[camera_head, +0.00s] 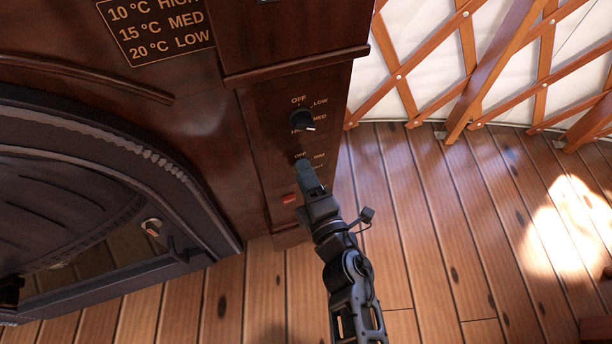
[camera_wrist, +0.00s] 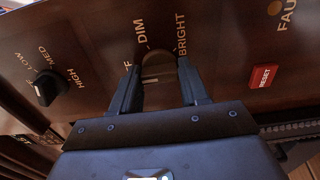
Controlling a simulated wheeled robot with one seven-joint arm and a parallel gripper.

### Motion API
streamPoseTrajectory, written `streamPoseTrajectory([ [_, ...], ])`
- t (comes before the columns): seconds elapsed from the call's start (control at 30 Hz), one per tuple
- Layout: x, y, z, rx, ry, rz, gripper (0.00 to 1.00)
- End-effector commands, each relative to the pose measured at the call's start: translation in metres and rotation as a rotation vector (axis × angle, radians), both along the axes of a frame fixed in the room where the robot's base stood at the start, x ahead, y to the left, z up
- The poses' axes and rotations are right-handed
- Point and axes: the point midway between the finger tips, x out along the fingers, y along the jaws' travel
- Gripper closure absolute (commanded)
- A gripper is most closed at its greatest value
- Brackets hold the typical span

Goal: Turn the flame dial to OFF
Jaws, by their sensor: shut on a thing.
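A brown dial (camera_wrist: 158,66) sits on the dark wood panel, with the words DIM and BRIGHT beside it and a partly covered word ending in F. In the wrist view it is between my two fingers. My gripper (camera_head: 305,172) is shut on it; the head view hides most of the dial behind the fingertips.
A red RESET button (camera_head: 289,199) is just below my gripper's dial, near a FAULT label in the wrist view. A dark arched stove door (camera_head: 90,210) stands left. A temperature sign (camera_head: 158,28) is above. Open plank floor (camera_head: 440,240) and lattice wall lie right.

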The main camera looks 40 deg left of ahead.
Motion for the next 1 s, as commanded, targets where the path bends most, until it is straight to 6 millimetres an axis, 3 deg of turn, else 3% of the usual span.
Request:
streamPoseTrajectory([
  [0.17,-0.001,0.000,-0.002,-0.003,0.002,0.000,0.86],
  [0.2,-0.001,0.000,-0.002,-0.003,0.002,0.000,0.54],
  [0.43,-0.001,0.000,-0.001,-0.001,0.001,0.001,0.32],
  [0.77,-0.004,-0.005,0.001,0.000,0.001,0.000,0.32],
  [1.0,-0.023,-0.037,0.002,-0.001,0.004,-0.002,0.32],
])
